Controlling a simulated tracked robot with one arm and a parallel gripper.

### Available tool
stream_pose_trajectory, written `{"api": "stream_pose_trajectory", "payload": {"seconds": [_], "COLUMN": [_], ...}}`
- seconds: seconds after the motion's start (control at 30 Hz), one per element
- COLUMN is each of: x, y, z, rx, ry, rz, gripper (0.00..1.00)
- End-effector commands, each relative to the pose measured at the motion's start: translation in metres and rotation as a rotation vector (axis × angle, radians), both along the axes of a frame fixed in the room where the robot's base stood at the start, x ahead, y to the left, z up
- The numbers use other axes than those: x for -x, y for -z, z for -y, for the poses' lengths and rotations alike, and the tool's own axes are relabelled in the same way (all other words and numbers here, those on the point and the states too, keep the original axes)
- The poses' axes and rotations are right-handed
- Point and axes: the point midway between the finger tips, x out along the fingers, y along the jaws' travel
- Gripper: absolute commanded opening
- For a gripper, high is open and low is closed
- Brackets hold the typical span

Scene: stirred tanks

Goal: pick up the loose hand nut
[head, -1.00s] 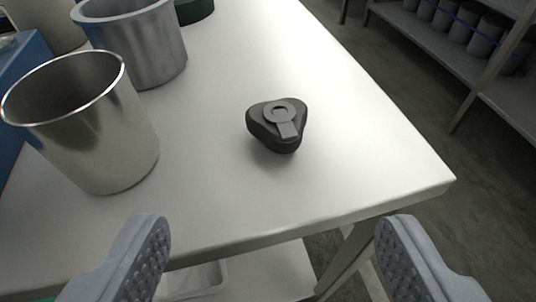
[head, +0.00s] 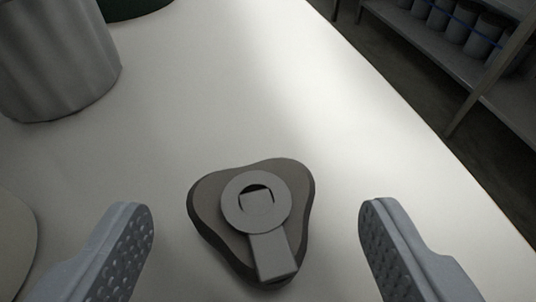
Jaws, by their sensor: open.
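The loose hand nut (head: 216,206) is a dark, rounded three-lobed piece with a lighter grey ring and a short tab on top. It lies on the white table top (head: 250,90) at the lower middle of the head view. My gripper (head: 256,235) is open, with one ridged grey finger to the left of the nut and one to the right. There is a gap between the nut and each finger, and neither appears to touch it. Nothing is held.
A grey metal pot (head: 58,60) stands at the upper left. Part of a pale rounded vessel (head: 14,245) shows at the left edge. A dark green object (head: 130,8) is at the top. The table's right edge runs diagonally, with a shelf (head: 500,90) beyond. The table behind the nut is clear.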

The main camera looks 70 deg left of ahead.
Motion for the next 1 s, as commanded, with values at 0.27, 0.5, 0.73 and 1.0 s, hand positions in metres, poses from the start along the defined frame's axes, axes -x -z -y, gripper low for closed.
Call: {"api": "stream_pose_trajectory", "payload": {"seconds": [0.27,0.5,0.73,1.0], "x": [-0.007,-0.007,-0.007,-0.007], "y": [0.010,0.010,0.010,0.005], "z": [-0.023,-0.023,-0.023,-0.023], "rx": [-0.001,-0.001,-0.001,-0.001], "ry": [-0.001,0.000,-0.001,-0.002], "rz": [0.000,0.000,0.000,0.002], "gripper": [0.68,0.59,0.19,0.19]}}
